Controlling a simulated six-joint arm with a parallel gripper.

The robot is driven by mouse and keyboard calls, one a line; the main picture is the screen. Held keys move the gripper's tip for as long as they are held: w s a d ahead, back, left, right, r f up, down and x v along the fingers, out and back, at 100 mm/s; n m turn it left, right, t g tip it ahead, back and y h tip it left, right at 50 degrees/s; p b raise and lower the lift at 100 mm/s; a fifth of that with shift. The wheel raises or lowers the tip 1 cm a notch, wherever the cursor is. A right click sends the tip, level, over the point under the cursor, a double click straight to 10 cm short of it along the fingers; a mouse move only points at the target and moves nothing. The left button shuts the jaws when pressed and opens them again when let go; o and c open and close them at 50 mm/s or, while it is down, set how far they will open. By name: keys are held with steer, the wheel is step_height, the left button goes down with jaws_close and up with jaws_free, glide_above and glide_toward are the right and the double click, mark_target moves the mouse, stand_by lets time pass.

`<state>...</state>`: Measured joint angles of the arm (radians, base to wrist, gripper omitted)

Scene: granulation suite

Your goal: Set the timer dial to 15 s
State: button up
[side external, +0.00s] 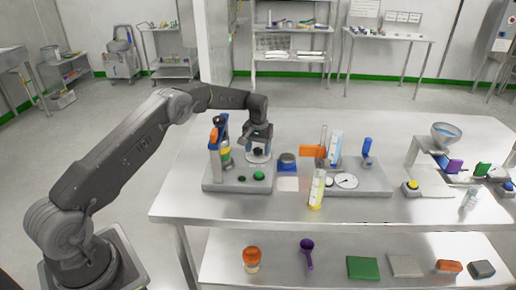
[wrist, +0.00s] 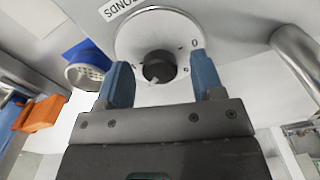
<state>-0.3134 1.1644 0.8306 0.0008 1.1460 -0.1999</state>
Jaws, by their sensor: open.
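The timer dial shows in the wrist view as a dark round knob (wrist: 158,67) on a white scale disc (wrist: 135,38). A "0" is legible on the disc to the right of the knob, and part of the word "SECONDS" is printed beyond the disc. Other scale marks are too small or hidden to read. A small pale mark shows at the knob's near edge; I cannot tell which value it indicates. My gripper (wrist: 160,62) is open, with one blue finger on each side of the knob and visible gaps. In the side view my gripper (side external: 258,143) points down over the grey mixer base (side external: 222,184).

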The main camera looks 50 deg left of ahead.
mark_target(258, 149)
steer(key=shift+c, duration=0.4)
steer(key=c, duration=0.8)
steer(key=shift+m, duration=2.3)
steer(key=shift+c, duration=0.2)
steer(key=o, duration=0.9)
steer(key=shift+r, duration=0.1)
step_height(258, 149, up, 14)
steer(key=shift+f, duration=0.15)
